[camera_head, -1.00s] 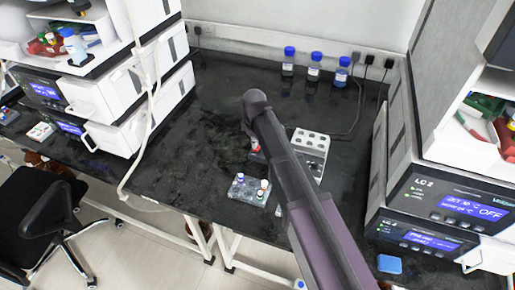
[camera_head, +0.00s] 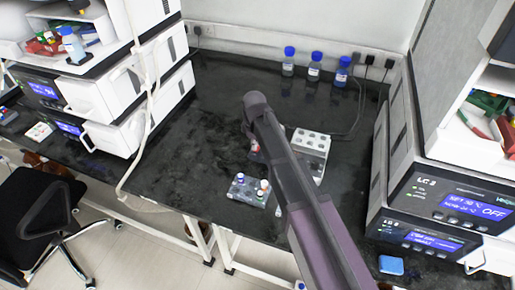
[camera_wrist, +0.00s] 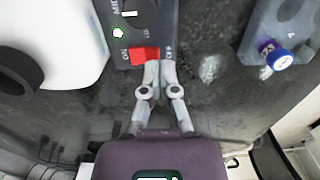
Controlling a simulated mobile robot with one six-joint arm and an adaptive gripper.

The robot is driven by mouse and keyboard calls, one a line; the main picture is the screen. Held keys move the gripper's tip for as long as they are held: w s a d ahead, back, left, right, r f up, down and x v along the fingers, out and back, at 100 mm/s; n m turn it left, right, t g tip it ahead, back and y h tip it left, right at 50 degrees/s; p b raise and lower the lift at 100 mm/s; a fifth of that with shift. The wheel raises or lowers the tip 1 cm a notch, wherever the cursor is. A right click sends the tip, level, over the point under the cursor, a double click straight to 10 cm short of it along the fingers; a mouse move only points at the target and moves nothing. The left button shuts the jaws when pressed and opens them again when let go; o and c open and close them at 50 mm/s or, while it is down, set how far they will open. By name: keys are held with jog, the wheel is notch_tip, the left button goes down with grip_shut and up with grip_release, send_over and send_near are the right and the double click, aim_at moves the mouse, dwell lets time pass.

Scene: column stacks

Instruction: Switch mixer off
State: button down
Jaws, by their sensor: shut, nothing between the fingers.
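In the head view a bit of the mixer (camera_head: 255,155) with some red shows left of my arm. My arm hides the rest of it and my fingertips there.
Blue-capped bottles (camera_head: 314,68) line the back wall. Instrument stacks stand on both sides. The bench (camera_head: 185,140) is clear left of centre.

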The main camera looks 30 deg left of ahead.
jog(key=shift+f+b, duration=0.6)
dwell(0.6)
jog(key=shift+r+p, duration=2.5)
jog(key=shift+p, duration=0.05)
